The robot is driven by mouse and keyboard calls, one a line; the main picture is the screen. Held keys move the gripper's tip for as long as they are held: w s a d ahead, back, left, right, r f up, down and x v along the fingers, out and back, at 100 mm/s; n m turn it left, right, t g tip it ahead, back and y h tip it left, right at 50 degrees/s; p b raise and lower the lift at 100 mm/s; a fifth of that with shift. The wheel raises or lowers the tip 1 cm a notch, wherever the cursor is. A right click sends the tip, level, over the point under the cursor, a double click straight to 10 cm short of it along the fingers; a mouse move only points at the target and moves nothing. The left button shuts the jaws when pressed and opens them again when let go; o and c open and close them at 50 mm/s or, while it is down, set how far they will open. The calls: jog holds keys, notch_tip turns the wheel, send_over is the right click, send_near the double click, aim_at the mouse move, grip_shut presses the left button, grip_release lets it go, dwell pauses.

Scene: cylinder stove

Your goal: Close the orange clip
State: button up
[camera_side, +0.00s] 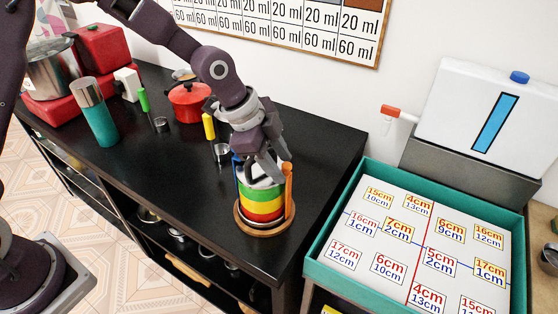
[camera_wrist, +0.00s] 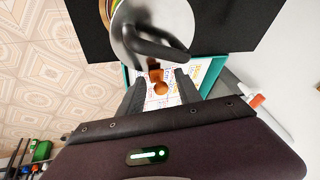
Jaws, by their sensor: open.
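A cylinder stack with green, yellow and red bands (camera_side: 262,204) stands upright on a round wooden base near the counter's front right corner. The orange clip (camera_side: 288,188) stands upright at its right side; I cannot tell whether it is latched. In the wrist view the orange clip (camera_wrist: 160,88) lies between the two dark fingers, apart from both as far as I can see. My gripper (camera_side: 272,165) is open and empty at the top right of the stack, also seen in the wrist view (camera_wrist: 160,79). A metal lid with a black handle (camera_wrist: 152,38) tops the stack.
A blue clip (camera_side: 236,166) shows at the stack's left side. A metal cup (camera_side: 221,153), a yellow cylinder (camera_side: 208,127) and a red pot (camera_side: 188,101) stand behind left. A teal-rimmed tray (camera_side: 340,193) with number labels is to the right, past the counter edge.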

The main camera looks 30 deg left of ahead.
jog(key=v, duration=0.7)
jog(key=s+a+r+n+y, duration=0.1)
jog(key=s+a+r+n, duration=0.2)
jog(key=s, duration=0.5)
jog(key=s+a+r+n+t+y, duration=0.1)
jog(key=s+a+r+n, duration=0.2)
jog(key=s+a+n, duration=0.2)
jog(key=s+a+r+n+t+y, duration=0.1)
jog(key=s+a+r+n, duration=0.3)
jog(key=s, duration=0.9)
jog(key=a+n, duration=0.1)
jog(key=n, duration=0.2)
jog(key=shift+y, duration=0.3)
jog(key=shift+s, duration=0.15)
